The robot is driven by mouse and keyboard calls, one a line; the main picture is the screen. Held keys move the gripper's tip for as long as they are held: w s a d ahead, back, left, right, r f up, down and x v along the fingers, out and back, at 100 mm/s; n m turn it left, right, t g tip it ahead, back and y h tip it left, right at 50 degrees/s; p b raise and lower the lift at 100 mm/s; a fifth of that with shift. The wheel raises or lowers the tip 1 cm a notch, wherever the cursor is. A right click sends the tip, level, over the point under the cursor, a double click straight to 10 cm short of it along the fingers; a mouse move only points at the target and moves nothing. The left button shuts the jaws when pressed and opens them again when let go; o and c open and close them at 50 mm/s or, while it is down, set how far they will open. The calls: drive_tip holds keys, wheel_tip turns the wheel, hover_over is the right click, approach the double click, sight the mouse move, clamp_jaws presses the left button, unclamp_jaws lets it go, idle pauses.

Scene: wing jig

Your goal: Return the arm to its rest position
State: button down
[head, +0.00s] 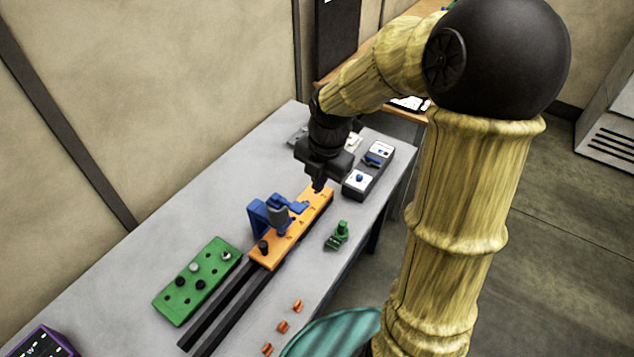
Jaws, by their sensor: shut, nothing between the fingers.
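My arm reaches from the right side of the head view over the grey table (130,262). My gripper (318,187) points down with its fingers together, just above or at the far end of the orange jig bar (290,240). I cannot tell whether the fingertips touch the bar. Nothing shows between the fingers. A blue clamp with a grey cylinder (277,214) stands at the middle of the orange bar. A dark knob (263,247) sits near the bar's near end.
A green block with several knobs (198,281) lies left of dark rails (232,304). A small green part (339,235) and several orange clips (283,327) lie right. A dark control box (369,171) stands beside my gripper. A wall borders the table's left; the right edge is open.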

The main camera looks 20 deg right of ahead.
idle(0.3)
drive_tip(key=s+f+m+b, duration=0.2)
drive_tip(key=s+m, duration=0.3)
drive_tip(key=m, duration=0.8)
drive_tip(key=s+f+m+t+h+b, duration=0.1)
drive_tip(key=s+f+m+b, duration=0.2)
drive_tip(key=m, duration=1)
wheel_tip(320, 180, down, 3)
drive_tip(key=shift+s+d+r, duration=0.15)
drive_tip(key=shift+s+r, duration=0.05)
drive_tip(key=shift+s, duration=0.85)
